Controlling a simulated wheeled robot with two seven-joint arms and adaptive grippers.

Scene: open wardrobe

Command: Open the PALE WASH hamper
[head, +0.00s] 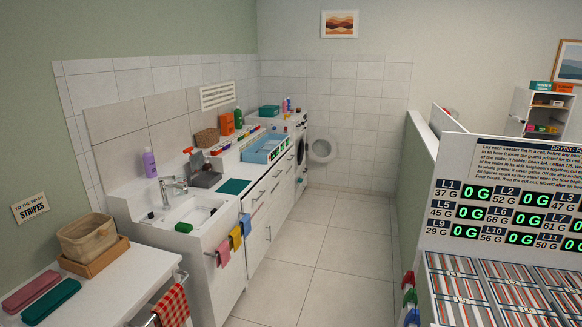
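No hamper marked PALE WASH can be made out in the head view. A tan woven basket (88,236) stands on a brown tray (93,263) on the white counter at the left; no label can be read on it. Neither of my grippers shows in this view.
A wall sign (30,208) reads "TO THE WASH STRIPES". A sink (190,212), white drawers (262,205) and a washer with its round door (322,149) open line the left. A panel (505,200) with several displays stands at right. The tiled floor (315,245) between is clear.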

